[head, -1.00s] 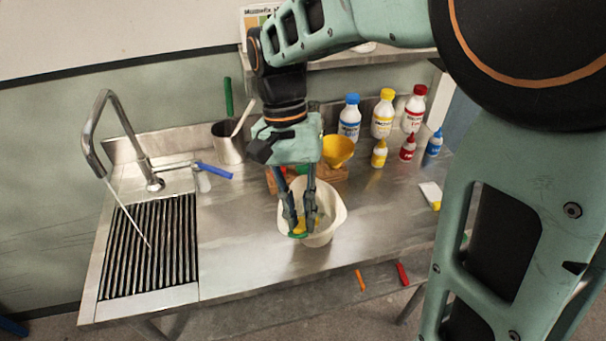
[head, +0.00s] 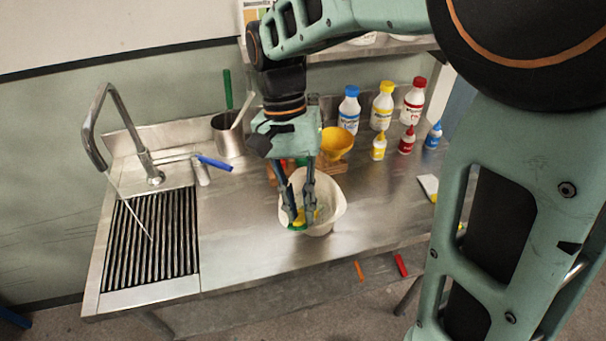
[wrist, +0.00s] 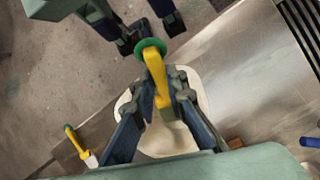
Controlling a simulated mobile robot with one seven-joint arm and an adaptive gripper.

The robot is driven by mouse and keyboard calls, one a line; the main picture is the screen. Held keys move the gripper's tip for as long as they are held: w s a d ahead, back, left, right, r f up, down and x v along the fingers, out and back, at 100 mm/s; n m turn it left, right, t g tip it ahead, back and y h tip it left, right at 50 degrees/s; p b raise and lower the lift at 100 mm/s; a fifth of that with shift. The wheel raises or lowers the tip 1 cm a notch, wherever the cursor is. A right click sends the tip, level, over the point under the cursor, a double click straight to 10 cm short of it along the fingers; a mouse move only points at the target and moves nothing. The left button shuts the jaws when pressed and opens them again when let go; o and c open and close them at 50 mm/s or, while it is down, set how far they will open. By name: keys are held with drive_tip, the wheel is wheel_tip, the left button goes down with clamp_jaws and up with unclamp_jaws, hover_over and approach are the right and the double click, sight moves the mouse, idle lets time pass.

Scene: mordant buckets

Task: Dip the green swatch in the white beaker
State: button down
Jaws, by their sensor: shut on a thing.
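The white beaker (head: 331,214) stands on the steel counter, with a wide open mouth; it also shows below my gripper in the wrist view (wrist: 187,139). My gripper (head: 299,219) points down over the beaker's front left side. Its fingers (wrist: 158,98) are shut on the yellow handle (wrist: 156,72) of a tool with a green round end, which I take for the green swatch (wrist: 150,47). In the wrist view the green end reaches past the beaker's rim. In the head view it shows low between the fingertips, near the front rim. I cannot tell its height against the rim.
A yellow funnel (head: 337,140) on a wooden stand is behind the beaker. Several bottles, such as the large blue-capped one (head: 349,110), stand at the back right. A faucet (head: 150,165) and a ribbed drain (head: 155,240) are at left. The counter between drain and beaker is clear.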

drive_tip(key=shift+w, duration=0.1)
drive_tip(key=shift+w+d+p, duration=0.3)
drive_tip(key=shift+w+d, duration=0.1)
drive_tip(key=shift+w, duration=0.25)
drive_tip(key=shift+s+a, duration=0.4)
drive_tip(key=shift+s, duration=0.35)
drive_tip(key=shift+w, duration=0.15)
drive_tip(key=shift+w+d+p, duration=0.35)
drive_tip(key=shift+w+d, duration=0.05)
drive_tip(key=shift+w, duration=0.2)
drive_tip(key=shift+s+a, duration=0.1)
drive_tip(key=shift+s+a+r, duration=0.1)
drive_tip(key=shift+s+a, duration=0.25)
drive_tip(key=shift+s, duration=0.3)
